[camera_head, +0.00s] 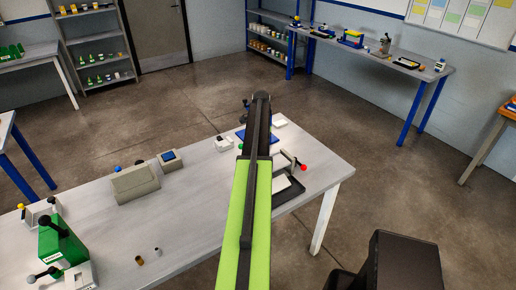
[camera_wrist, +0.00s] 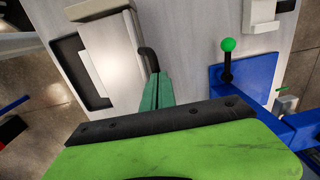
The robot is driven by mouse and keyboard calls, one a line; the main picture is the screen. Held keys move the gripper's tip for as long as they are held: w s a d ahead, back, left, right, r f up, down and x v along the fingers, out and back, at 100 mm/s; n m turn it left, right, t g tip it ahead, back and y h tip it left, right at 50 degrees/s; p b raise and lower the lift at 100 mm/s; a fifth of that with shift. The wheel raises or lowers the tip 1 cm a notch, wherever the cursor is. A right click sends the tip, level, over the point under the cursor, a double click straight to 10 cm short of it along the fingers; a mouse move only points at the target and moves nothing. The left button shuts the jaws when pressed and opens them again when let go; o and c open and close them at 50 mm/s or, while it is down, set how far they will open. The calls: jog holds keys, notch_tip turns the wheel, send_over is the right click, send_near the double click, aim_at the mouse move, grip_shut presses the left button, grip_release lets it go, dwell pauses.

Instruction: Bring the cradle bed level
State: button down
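My arm reaches from the bottom of the head view over the grey table; my gripper's end is hidden behind the arm there. In the wrist view, narrow dark green fingers (camera_wrist: 152,96) stick out past the lime green wrist plate, and a curved black rod rises beside their tips. Whether they are apart or touch anything is unclear. A dark tray (camera_head: 290,194) holding a pale flat plate (camera_head: 283,184) is right of my arm, and shows on the left in the wrist view (camera_wrist: 68,50). I cannot tell surely which part is the cradle bed, or its tilt.
A blue fixture (camera_wrist: 222,84) with a green-knobbed lever (camera_wrist: 228,45) stands right of my fingers. A red knob (camera_head: 303,168) is by the tray. Two beige boxes (camera_head: 135,183) and a green device (camera_head: 62,244) are at left. The table's (camera_head: 190,216) middle-left is mostly clear.

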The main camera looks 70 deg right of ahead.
dwell(0.4)
jog(key=shift+w+r+p, duration=0.1)
jog(key=shift+r+p, duration=0.35)
jog(key=shift+p, duration=0.05)
jog(key=r+p, duration=0.4)
jog(key=shift+s+a+r, duration=0.25)
jog(key=shift+a, duration=0.1)
notch_tip(320, 180, up, 8)
jog(key=w+d+p, duration=0.1)
jog(key=p, duration=0.7)
jog(key=shift+d+r+p, duration=0.15)
jog(key=shift+d+p, duration=0.05)
jog(key=shift+p, duration=0.2)
